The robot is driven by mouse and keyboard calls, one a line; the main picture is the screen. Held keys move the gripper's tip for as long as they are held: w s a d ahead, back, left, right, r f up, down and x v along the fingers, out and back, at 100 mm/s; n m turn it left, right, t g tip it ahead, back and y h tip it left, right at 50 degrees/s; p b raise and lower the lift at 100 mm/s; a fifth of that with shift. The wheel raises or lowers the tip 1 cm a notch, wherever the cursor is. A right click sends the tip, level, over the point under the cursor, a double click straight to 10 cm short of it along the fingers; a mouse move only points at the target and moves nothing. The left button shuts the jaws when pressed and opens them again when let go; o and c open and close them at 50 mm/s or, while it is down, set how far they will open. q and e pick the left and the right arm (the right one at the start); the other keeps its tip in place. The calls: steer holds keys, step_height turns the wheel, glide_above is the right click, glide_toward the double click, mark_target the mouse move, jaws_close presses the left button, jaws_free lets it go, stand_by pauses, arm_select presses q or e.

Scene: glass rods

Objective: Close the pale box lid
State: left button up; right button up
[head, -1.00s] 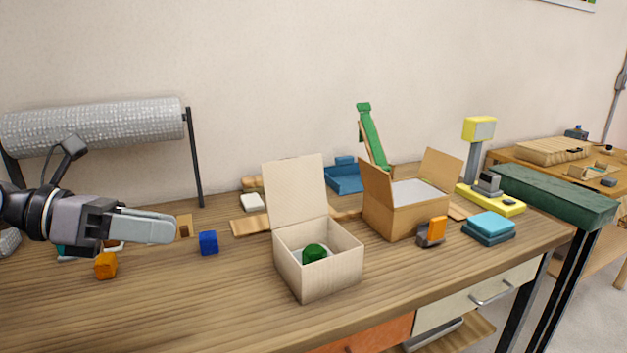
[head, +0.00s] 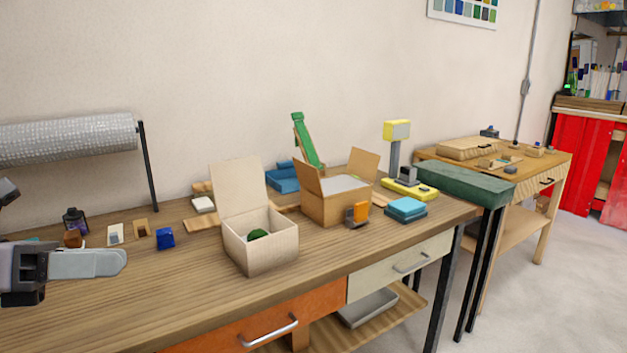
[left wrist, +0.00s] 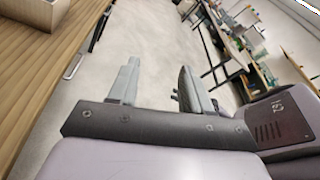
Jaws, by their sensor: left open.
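The pale box (head: 262,252) stands on the wooden workbench with its lid (head: 239,186) raised upright at the back. A green object (head: 258,234) lies inside it. My left gripper (head: 122,263) is at the left of the head view, to the left of the box and apart from it. In the left wrist view my left gripper (left wrist: 158,82) is open, with its fingers apart and nothing between them. A corner of a pale box-like thing (left wrist: 28,14) shows at the top left there. My right gripper is not in view.
A brown box (head: 335,207) with raised flaps stands right of the pale box, with an orange item (head: 357,214) beside it. A blue cube (head: 165,238) sits between my gripper and the pale box. The bench front (head: 190,315) is clear.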

arm_select(q)
steer(key=w+d+f+n+t+y+p, duration=0.1)
steer(key=w+f+n+t+y, duration=0.1)
steer(key=f+n+t, duration=0.8)
steer(key=w+d+f+n+t+y, duration=0.1)
steer(key=f+n+t+y, duration=0.3)
steer(key=n, duration=1.1)
steer(key=s+d+f+n+g+y, duration=0.2)
steer(key=s+f+n+g, duration=0.1)
steer(key=f, duration=0.5)
steer(key=s+d+f+n+g+y, duration=0.1)
steer(key=s+f+n+g, duration=0.3)
steer(key=f, duration=0.5)
steer(key=s+d+f+n+g+y+p, duration=0.1)
steer(key=s+d+f+n+g+y, duration=0.1)
steer(key=s+f+n, duration=0.5)
step_height(320, 180, down, 2)
steer(key=shift+d+f+n+g+y, duration=0.2)
steer(key=shift+d+n+g+y, duration=0.1)
steer(key=shift+d+n+g, duration=0.6)
steer(key=shift+s+f, duration=0.15)
steer(key=shift+s, duration=0.15)
steer(key=shift+c, duration=0.6)
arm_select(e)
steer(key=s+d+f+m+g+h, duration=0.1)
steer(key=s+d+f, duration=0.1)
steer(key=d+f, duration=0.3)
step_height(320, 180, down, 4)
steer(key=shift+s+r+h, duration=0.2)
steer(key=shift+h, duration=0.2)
